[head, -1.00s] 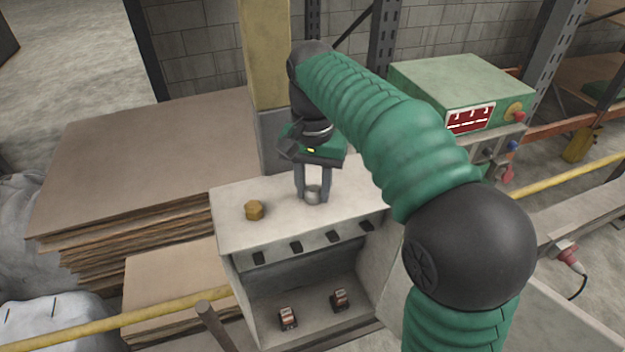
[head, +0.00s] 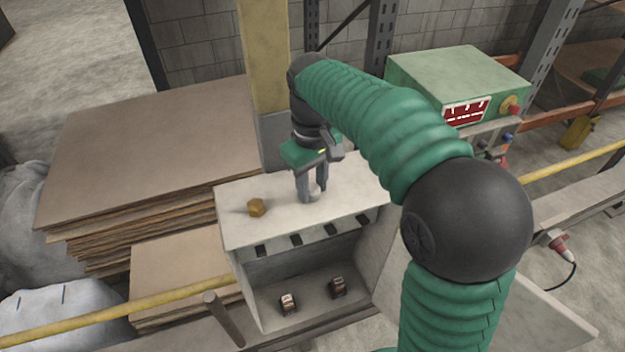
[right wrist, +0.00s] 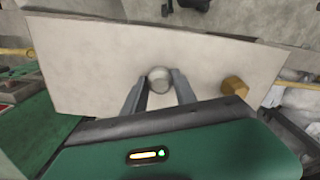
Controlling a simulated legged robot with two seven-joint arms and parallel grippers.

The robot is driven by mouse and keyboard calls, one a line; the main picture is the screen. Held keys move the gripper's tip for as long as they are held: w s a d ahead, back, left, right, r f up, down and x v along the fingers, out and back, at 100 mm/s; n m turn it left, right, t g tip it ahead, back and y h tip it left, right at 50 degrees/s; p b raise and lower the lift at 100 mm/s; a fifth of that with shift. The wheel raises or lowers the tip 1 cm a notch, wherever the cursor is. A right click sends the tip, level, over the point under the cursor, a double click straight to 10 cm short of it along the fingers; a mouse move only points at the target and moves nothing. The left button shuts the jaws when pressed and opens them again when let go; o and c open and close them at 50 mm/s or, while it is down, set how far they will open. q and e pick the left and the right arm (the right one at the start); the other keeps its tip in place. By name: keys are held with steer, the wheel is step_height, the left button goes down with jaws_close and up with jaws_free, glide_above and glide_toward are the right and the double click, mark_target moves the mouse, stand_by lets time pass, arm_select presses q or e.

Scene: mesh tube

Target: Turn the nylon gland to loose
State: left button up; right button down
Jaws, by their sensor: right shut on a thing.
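The nylon gland, a small round light-grey fitting (head: 315,191), stands on the pale top face of an open-fronted box (head: 350,208). My right gripper (head: 310,195) points down from above, its two fingers shut on the gland's sides. In the right wrist view the gland (right wrist: 159,80) shows as a round grey cap between the fingertips. A brass hexagonal gland (head: 257,208) sits on the same face, left of the gripper and apart from it; it also shows in the right wrist view (right wrist: 235,87). My left gripper is not in view.
Two small dark parts (head: 289,303) stand inside the box below. A green control box (head: 455,80) with a red panel stands behind, at right. Stacked brown sheets (head: 150,160) lie at left. A yellow rail (head: 150,312) runs past the box.

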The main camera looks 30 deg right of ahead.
steer(key=n, duration=0.1)
steer(key=n+p, duration=0.1)
steer(key=n, duration=0.1)
steer(key=shift+w+r+n, duration=0.15)
steer(key=shift+r+n, duration=0.1)
steer(key=shift+n, duration=0.15)
steer(key=n+p, duration=0.2)
steer(key=n, duration=0.2)
steer(key=shift+n, duration=0.3)
steer(key=n+p, duration=0.1)
steer(key=n, duration=0.5)
steer(key=n+p, duration=0.1)
steer(key=n, duration=0.1)
steer(key=shift+f+n, duration=0.2)
steer(key=shift+n, duration=0.1)
steer(key=c, duration=1.2)
jaws_free()
steer(key=shift+f, duration=0.1)
steer(key=shift+c, duration=0.2)
steer(key=shift+o, duration=1.2)
steer(key=shift+w, duration=0.1)
steer(key=shift+a, duration=0.1)
